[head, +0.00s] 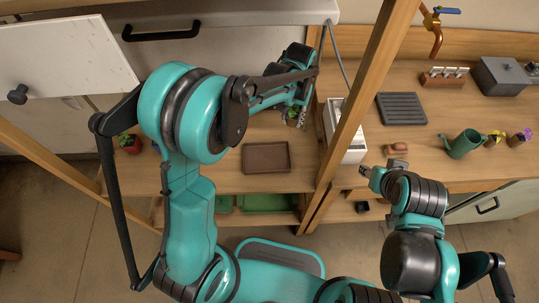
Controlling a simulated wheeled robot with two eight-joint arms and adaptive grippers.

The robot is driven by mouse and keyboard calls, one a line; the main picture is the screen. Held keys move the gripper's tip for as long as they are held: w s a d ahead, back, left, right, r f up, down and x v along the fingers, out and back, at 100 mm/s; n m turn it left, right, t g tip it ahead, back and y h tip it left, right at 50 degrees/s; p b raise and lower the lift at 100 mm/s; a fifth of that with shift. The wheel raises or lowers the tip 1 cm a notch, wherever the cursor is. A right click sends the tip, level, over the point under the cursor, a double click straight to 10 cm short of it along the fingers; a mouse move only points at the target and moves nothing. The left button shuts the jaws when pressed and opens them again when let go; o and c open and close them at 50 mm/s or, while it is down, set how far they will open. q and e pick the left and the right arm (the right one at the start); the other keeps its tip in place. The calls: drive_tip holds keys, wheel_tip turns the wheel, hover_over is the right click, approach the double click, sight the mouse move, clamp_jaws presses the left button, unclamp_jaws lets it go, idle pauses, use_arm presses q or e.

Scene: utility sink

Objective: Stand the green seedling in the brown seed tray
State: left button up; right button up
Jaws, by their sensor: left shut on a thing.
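The brown seed tray (266,158) lies flat on the wooden shelf in the middle of the head view, and it looks empty. The green seedling (292,114) is a small patch of leaves beyond the tray and to its right, partly hidden. My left gripper (298,116) is shut on the seedling, close to the wooden post. My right gripper (368,172) is at the front edge of the right-hand counter, apart from the tray. Its fingers are too small and turned to show whether they are open.
A wooden post (362,85) and a white box (345,145) stand right of the tray. A red-potted plant (130,143) is at the left. The right counter holds a dark ribbed mat (401,108), a green watering can (462,144) and flower pots (517,138).

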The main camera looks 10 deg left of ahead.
use_arm(q)
drive_tip(key=b, duration=0.4)
hover_over(267, 159)
wheel_tip(267, 159, down, 7)
drive_tip(key=shift+r, duration=0.1)
drive_tip(key=shift+f+b, duration=0.8)
drive_tip(key=shift+f, duration=1.15)
drive_tip(key=shift+f, duration=0.2)
drive_tip(key=o, duration=1.2)
drive_tip(key=shift+c, duration=0.2)
